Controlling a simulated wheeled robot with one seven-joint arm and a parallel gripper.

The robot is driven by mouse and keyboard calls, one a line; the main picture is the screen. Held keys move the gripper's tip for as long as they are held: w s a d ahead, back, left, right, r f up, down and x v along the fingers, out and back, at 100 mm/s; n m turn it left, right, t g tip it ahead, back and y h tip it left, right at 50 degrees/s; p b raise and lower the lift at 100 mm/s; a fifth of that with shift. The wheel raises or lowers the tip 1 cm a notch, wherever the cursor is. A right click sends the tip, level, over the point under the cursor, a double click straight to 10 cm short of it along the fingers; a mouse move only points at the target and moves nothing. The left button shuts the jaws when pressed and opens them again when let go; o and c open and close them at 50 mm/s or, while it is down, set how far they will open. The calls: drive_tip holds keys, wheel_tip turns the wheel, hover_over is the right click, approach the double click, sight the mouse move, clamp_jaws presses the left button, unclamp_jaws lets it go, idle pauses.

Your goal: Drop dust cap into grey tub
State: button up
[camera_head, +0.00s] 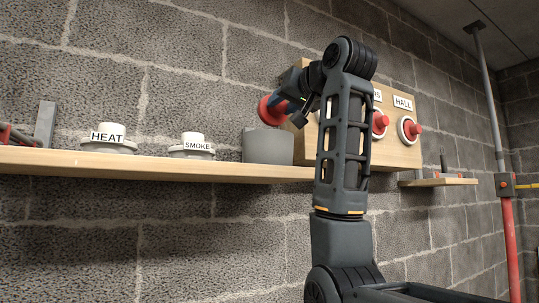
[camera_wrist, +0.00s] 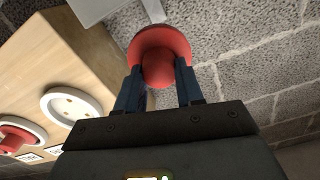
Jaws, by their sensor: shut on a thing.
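The red dust cap (camera_wrist: 160,52) is a round disc with a knob, held between the two fingers of my gripper (camera_wrist: 159,85) in the wrist view. In the head view the cap (camera_head: 270,110) is at the rim of the grey tub (camera_head: 268,147), above it and partly in front of the wooden board. My gripper (camera_head: 290,108) is shut on the cap and reaches in from the right. The tub stands on the wooden shelf, and its inside is hidden from the head view. A corner of a light grey surface, perhaps the tub, shows at the top of the wrist view.
The wooden shelf (camera_head: 60,160) also bears white detectors labelled HEAT (camera_head: 108,147) and SMOKE (camera_head: 192,152). A wooden board (camera_head: 400,153) with red-capped bases, one under the label HALL (camera_head: 403,102), is right of the tub. A red and grey pole (camera_head: 508,225) stands far right.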

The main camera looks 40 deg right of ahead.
drive_tip(key=shift+f, duration=0.5)
drive_tip(key=o, duration=1.1)
drive_tip(key=shift+s, duration=0.1)
drive_tip(key=b+v, duration=0.2)
drive_tip(key=v, duration=0.5)
drive_tip(key=shift+s, duration=0.35)
drive_tip(key=shift+a, duration=0.15)
